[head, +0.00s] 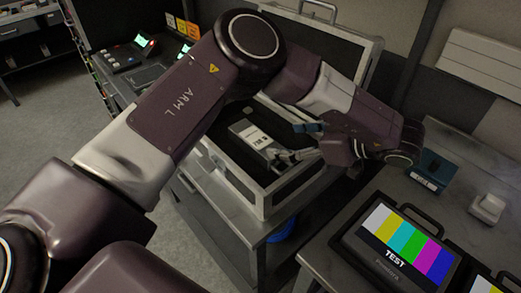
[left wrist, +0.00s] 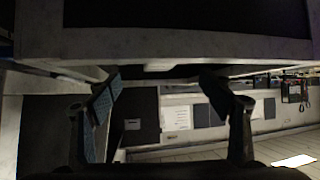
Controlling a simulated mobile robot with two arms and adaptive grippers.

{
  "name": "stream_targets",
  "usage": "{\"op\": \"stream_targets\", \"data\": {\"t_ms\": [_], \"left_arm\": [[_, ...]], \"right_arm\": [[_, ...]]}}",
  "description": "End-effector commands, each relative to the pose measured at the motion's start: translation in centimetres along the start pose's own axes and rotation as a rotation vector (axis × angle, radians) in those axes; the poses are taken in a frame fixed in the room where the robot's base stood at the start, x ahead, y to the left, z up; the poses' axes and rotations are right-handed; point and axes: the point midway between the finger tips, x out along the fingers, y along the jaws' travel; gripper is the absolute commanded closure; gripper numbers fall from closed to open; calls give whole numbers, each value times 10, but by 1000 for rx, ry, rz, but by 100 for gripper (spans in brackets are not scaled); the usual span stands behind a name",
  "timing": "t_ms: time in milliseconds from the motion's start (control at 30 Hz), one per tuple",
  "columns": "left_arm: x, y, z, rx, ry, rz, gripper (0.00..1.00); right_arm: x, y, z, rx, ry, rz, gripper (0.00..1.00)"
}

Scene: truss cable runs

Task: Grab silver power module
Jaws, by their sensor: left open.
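The silver power module (head: 252,135), a light grey box with dark print on it, lies in the dark interior of an open case (head: 254,198). My left gripper (head: 294,144) is just to the right of the module in the head view, over the case. Its fingers are apart and nothing is held between them. In the left wrist view, the two fingers of my left gripper (left wrist: 163,92) are spread, with blue pads showing. A pale, case-like edge crosses the top of that view, and I cannot make out the module there. My right gripper is out of view.
The case's raised lid (head: 325,45) stands behind my left arm. On the right bench are a monitor (head: 385,255) with a colour test picture, a blue box (head: 433,168) and a small white item (head: 487,207). A console (head: 128,55) with green lights is at upper left.

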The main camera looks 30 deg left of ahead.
Motion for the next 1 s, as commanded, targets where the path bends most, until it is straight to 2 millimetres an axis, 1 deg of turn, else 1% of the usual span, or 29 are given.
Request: {"op": "stream_targets", "data": {"t_ms": [267,467,500,600,700,900,1000], "left_arm": [[28,-2,0,1,0,-4,26],[56,-7,3,3,-1,-5,26],[62,-7,4,2,-1,-6,26],[73,-7,4,1,-1,-4,26],[78,-6,5,2,-1,-2,26],[78,-6,5,1,0,-1,26],[78,-6,5,1,0,-1,37]], "right_arm": [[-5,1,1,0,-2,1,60],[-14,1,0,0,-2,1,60],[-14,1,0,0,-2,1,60],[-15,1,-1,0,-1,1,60],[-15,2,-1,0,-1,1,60],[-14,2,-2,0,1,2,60],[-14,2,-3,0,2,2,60]]}}
